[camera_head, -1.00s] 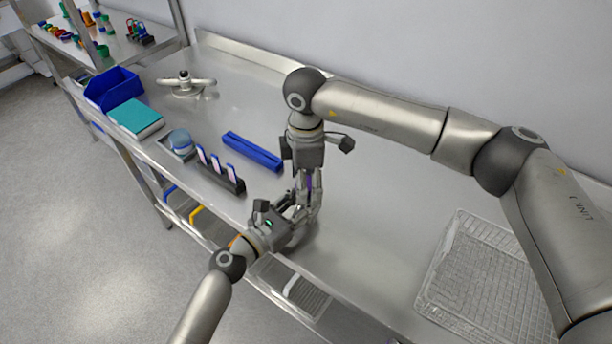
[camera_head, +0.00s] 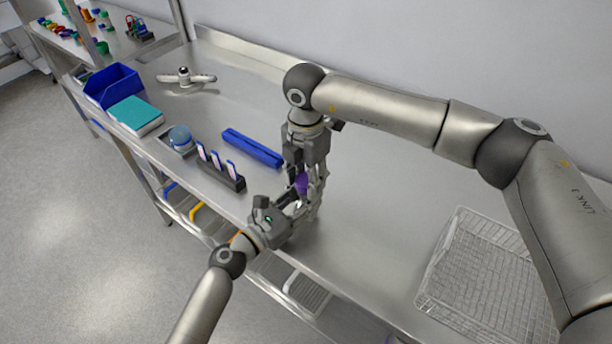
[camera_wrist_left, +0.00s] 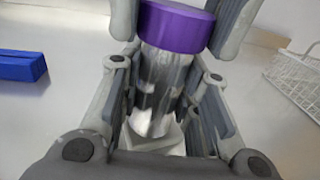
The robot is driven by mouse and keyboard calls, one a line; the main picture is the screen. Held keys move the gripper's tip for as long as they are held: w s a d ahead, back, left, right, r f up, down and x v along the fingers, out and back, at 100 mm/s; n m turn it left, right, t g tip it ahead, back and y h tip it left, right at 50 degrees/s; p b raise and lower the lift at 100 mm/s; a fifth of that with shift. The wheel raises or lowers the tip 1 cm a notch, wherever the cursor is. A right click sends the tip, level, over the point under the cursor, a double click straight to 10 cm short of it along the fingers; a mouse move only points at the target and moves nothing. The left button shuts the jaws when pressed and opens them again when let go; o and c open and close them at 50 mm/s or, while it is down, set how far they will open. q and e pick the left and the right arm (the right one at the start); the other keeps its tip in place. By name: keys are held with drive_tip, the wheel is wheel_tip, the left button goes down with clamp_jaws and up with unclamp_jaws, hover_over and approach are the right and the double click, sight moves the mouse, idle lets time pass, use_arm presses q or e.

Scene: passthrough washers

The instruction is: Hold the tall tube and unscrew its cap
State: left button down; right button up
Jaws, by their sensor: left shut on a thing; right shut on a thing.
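The tall tube (camera_wrist_left: 158,88) stands upright in the left wrist view, clear or silvery with a purple cap (camera_wrist_left: 176,27) on its top. My left gripper (camera_head: 296,207) reaches in from the left and is shut on the tube's body, below the cap. My right gripper (camera_head: 311,188) points down from above and is shut on the purple cap, its fingers on either side of it. In the head view the cap shows as a small purple patch (camera_head: 301,184) between the fingers. The tube's body is mostly hidden there.
A blue bar (camera_head: 252,148) and a dark rack with several upright pieces (camera_head: 221,168) lie left of the grippers. A wire basket (camera_head: 480,270) sits at the right. A blue bin (camera_head: 112,86) and a teal box (camera_head: 135,115) are farther left. The bench front edge is close.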

drive_tip(key=n, duration=1.3)
drive_tip(key=shift+r+n, duration=0.1)
drive_tip(key=shift+n, duration=0.3)
drive_tip(key=n, duration=3.4)
drive_tip(key=shift+r, duration=0.1)
drive_tip(key=n, duration=0.6)
drive_tip(key=shift+n, duration=0.4)
